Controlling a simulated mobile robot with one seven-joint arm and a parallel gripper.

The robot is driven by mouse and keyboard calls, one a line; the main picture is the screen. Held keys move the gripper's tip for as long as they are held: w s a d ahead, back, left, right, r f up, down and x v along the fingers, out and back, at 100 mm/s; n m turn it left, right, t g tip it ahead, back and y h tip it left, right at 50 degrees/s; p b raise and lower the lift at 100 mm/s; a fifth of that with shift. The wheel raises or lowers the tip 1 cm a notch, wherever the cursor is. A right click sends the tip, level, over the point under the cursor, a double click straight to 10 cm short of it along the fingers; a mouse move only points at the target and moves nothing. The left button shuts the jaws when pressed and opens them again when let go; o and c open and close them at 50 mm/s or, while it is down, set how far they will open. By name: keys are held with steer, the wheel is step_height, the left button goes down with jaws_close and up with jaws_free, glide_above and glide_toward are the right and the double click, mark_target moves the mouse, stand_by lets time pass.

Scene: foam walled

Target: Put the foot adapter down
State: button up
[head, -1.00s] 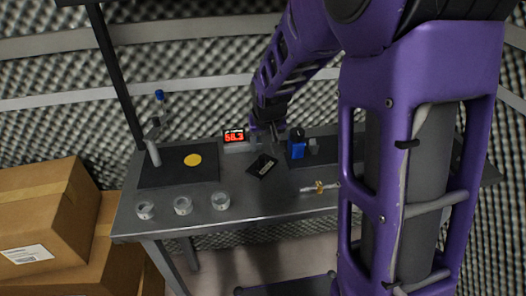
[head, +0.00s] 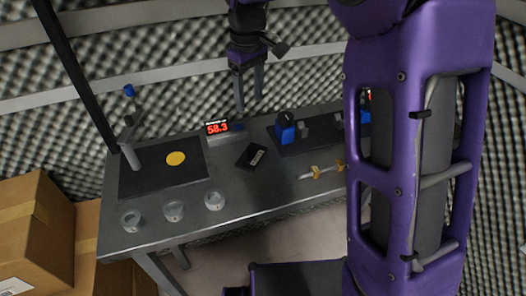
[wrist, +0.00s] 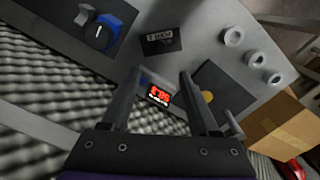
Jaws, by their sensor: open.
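I cannot tell for sure which thing is the foot adapter. A small black piece with a pale label (head: 252,157) lies flat on the grey table, left of the middle; it also shows in the wrist view (wrist: 161,40). Three pale rings, one of them here (head: 173,211), stand along the table's front left. My gripper (head: 249,103) is open and empty, raised above the table's back edge. In the wrist view, nothing is between its fingers (wrist: 160,75) at the tips, and the black piece is beyond them.
A red 58.3 display (head: 217,128) stands at the back. A blue device (head: 285,129) sits on a dark mat at right. A dark mat (head: 140,184) at left bears a yellow disc (head: 176,158) and a post. A white rod (head: 324,172) with yellow parts lies near the front edge. Cardboard boxes (head: 32,225) are at left.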

mark_target(251, 147)
step_height(251, 147, down, 17)
steer(key=shift+f+b, duration=0.1)
steer(key=shift+b, duration=1)
jaws_close()
